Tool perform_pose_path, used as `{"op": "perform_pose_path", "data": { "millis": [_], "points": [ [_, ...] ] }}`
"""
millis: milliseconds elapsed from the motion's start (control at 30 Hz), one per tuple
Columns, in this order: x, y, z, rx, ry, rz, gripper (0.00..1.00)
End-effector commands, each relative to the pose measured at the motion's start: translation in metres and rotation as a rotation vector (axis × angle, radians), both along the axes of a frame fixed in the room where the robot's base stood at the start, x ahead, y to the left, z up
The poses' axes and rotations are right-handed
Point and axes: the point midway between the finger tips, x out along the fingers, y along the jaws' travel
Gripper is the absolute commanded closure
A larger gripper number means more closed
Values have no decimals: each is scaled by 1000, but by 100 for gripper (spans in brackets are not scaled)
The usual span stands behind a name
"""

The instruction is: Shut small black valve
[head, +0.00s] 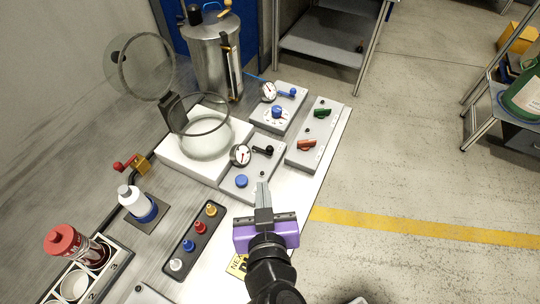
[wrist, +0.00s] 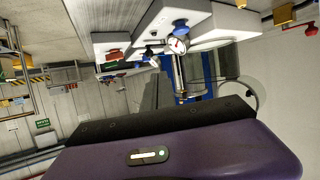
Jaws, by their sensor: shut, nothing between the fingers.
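The small black valve (head: 263,150) is a short black lever on a grey panel block (head: 262,168), right of a round gauge (head: 240,155) and above a blue knob (head: 241,181) in the head view. Its lever lies roughly crosswise in the picture. My gripper (head: 262,186) is shut and empty, its fingers pointing up the picture toward the block's near right edge, below the valve and apart from it.
Neighbouring blocks carry a red lever (head: 306,144), a green lever (head: 322,112) and a blue dial (head: 277,112). A glass vessel (head: 205,128) with an open lid stands left. A strip of coloured knobs (head: 195,240) lies lower left. Open floor lies right of the bench.

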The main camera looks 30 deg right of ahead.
Motion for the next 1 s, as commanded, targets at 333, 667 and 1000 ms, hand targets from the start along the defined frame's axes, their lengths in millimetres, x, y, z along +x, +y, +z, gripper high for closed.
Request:
{"op": "perform_pose_path", "data": {
  "millis": [333, 667, 1000],
  "points": [
    [-9, -14, -6, 53, 5, -89, 100],
    [-1, -18, -9, 50, 5, -88, 100],
    [50, -43, -30, 51, 4, -88, 100]
  ]
}}
